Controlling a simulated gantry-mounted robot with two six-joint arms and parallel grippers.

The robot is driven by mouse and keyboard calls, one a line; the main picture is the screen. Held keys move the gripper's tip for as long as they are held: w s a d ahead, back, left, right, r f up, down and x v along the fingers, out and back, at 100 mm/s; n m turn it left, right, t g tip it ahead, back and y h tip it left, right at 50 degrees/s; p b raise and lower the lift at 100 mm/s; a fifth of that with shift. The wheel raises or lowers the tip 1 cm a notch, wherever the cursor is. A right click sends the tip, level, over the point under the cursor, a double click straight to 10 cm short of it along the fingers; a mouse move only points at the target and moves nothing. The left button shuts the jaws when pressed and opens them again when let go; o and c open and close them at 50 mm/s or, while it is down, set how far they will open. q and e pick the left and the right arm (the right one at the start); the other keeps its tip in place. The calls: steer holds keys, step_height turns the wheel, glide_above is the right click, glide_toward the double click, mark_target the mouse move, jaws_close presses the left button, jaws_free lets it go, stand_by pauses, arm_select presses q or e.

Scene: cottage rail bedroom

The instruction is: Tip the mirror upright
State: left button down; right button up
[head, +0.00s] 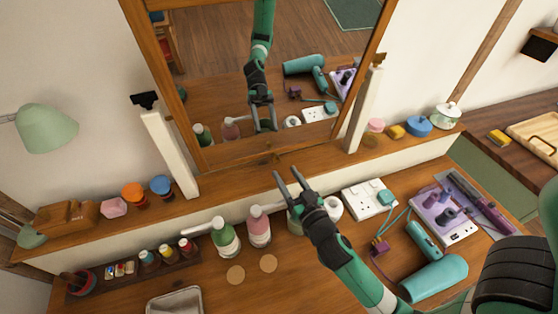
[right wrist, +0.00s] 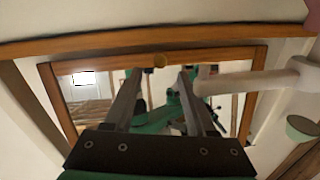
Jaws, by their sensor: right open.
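The mirror (head: 222,58) has a wooden frame and hangs between two white posts (head: 168,150) (head: 364,108) above a wooden shelf. Its glass reflects the tabletop, the floor and my arm, so it looks tilted forward and down. A small knob (head: 268,148) sits at the middle of its lower frame edge. My right gripper (head: 286,172) is open and empty, just below that edge, fingers pointing toward it. In the right wrist view its fingers (right wrist: 160,72) are apart in front of the mirror frame (right wrist: 220,55), with a knob (right wrist: 160,60) between the tips. My left gripper is not in view.
Green (head: 225,236) and pink (head: 259,226) bottles stand left of my right arm. A power strip (head: 366,198), a teal hairdryer (head: 435,278) and a purple tray (head: 448,212) lie to its right. Small jars line the shelf (head: 230,186); its middle is clear.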

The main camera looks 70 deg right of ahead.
mark_target(277, 161)
steer(key=x, duration=0.5)
steer(key=shift+w+p, duration=0.1)
steer(key=shift+p, duration=0.2)
jaws_close()
stand_by(1.0)
